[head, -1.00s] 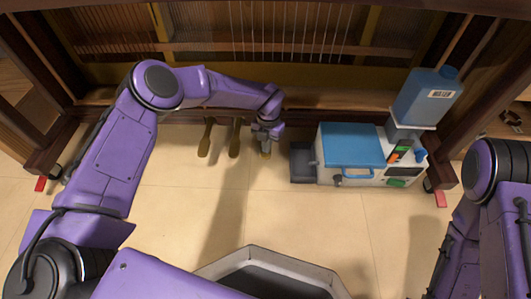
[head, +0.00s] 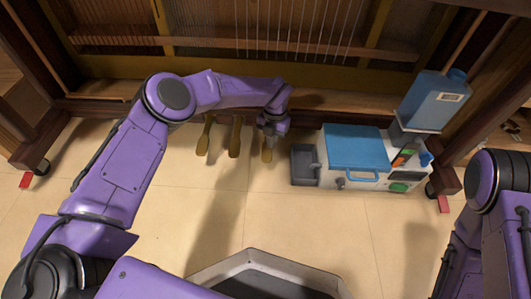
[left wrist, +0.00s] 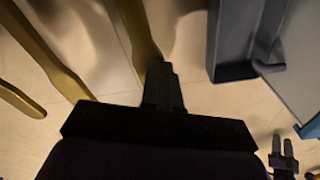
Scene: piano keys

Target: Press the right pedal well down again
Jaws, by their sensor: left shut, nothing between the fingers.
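Three brass pedals hang in a row under the piano: left (head: 204,137), middle (head: 235,137) and right (head: 267,152). My left gripper (head: 271,134) is shut and empty, pointing down over the right pedal and hiding its rear part. In the left wrist view the shut fingers (left wrist: 163,88) lie over the front part of the right pedal (left wrist: 140,32); I cannot tell whether they touch it. The middle pedal (left wrist: 52,62) and left pedal (left wrist: 20,100) lie to the left there. My right gripper is out of the head view; only its arm shows at the right edge.
A white machine with a blue lid (head: 354,147) and a grey tray (head: 303,165) stands just right of the right pedal. A blue canister (head: 432,98) sits on it. The tiled floor (head: 165,225) before the pedals is clear. Piano legs stand at both sides.

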